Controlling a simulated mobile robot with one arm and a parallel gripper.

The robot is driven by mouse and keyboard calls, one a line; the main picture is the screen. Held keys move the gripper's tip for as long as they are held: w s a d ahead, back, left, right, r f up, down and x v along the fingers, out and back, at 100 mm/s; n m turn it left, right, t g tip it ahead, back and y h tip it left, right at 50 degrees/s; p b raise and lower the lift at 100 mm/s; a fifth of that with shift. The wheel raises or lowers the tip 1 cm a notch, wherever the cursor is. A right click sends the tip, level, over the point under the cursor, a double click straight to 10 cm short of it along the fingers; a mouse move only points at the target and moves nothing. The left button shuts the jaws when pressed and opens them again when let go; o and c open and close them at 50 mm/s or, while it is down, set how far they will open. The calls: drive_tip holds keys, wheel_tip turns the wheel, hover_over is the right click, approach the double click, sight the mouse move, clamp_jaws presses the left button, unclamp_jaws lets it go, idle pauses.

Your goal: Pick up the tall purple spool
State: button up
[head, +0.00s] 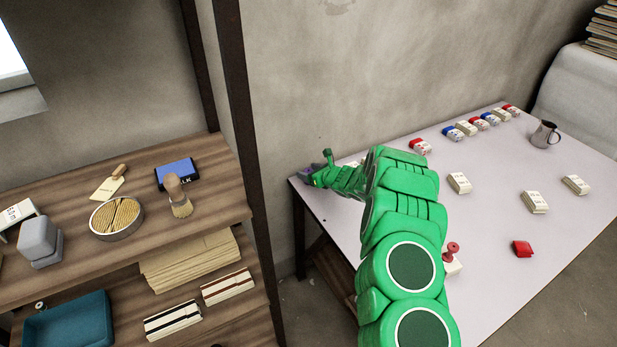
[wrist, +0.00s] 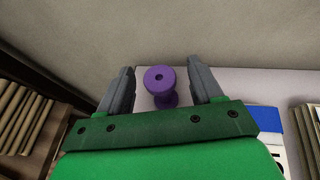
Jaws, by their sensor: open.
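My gripper (wrist: 162,84) is open, with one grey finger on each side of the spool and a visible gap on both sides. In the head view, my gripper (head: 318,171) is at the table's far left corner, and only a small purple patch of the spool (head: 306,172) shows beside it. The rest of the spool is hidden there by my green arm.
The pale table (head: 480,230) holds several small white, red and blue packs and a metal jug (head: 544,134). A red-topped item (head: 452,250) stands near my arm. A wall rises behind the table.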

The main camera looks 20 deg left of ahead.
drive_tip(key=shift+x, duration=1.3)
drive_tip(key=c, duration=1.1)
drive_tip(key=shift+r, duration=0.5)
wheel_tip(320, 180, up, 2)
drive_tip(key=shift+r, duration=0.1)
drive_tip(key=s+d+r, duration=0.6)
drive_tip(key=s+r, duration=0.3)
drive_tip(key=s, duration=0.3)
drive_tip(key=shift+s+r, duration=0.3)
drive_tip(key=shift+r, duration=0.1)
